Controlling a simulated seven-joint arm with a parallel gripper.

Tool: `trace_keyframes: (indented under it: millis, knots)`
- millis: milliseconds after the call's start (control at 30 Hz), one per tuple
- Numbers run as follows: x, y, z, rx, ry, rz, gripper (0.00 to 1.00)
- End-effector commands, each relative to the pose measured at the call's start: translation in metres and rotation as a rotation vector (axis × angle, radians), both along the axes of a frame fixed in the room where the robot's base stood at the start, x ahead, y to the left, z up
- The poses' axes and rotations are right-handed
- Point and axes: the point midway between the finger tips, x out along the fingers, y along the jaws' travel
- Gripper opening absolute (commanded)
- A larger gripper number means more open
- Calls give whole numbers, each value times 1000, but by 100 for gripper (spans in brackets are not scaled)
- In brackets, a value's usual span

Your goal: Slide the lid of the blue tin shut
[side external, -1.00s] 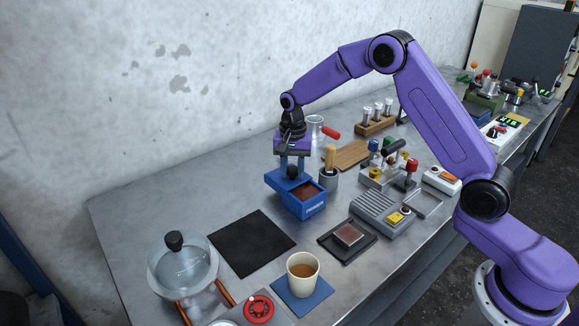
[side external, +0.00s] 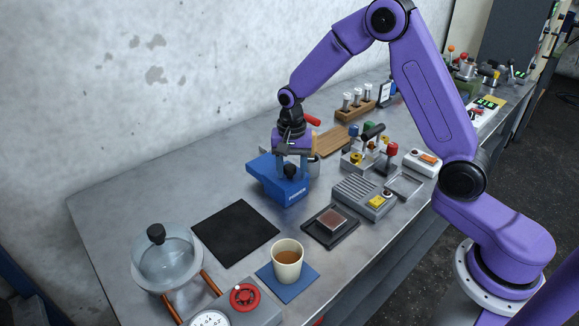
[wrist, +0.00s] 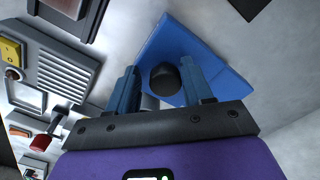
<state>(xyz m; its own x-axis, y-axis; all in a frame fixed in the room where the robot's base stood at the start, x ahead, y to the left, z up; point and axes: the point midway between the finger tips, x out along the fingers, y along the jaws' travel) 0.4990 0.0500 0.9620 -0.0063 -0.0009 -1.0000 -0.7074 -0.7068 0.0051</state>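The blue tin (side external: 292,195) stands on the metal bench, left of the middle. Its blue lid (side external: 262,166) covers the top, and no brown contents show. A black knob (side external: 290,172) stands on the lid. My gripper (side external: 292,172) points down over the lid, with one finger on each side of the knob. In the wrist view the knob (wrist: 164,78) lies between the two blue fingers of my gripper (wrist: 162,72), with a narrow gap on its left. The fingers look open around it. My gripper hides part of the tin's back right side.
A black mat (side external: 235,232) lies in front. A cup (side external: 287,260) of brown liquid stands on a blue coaster. A grey scale-like device (side external: 365,195) and a dark tray (side external: 330,226) are to the right. A wooden board (side external: 335,140) lies behind.

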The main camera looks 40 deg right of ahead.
Motion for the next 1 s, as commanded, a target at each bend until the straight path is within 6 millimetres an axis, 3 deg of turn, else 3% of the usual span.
trace_keyframes:
  millis: [333, 467, 1000]
  knots:
    - [2, 1, 1, 1, -5, 1, 60]
    - [3, 1, 10, 1, -8, 1, 60]
    - [2, 1, 118, 2, -11, 1, 60]
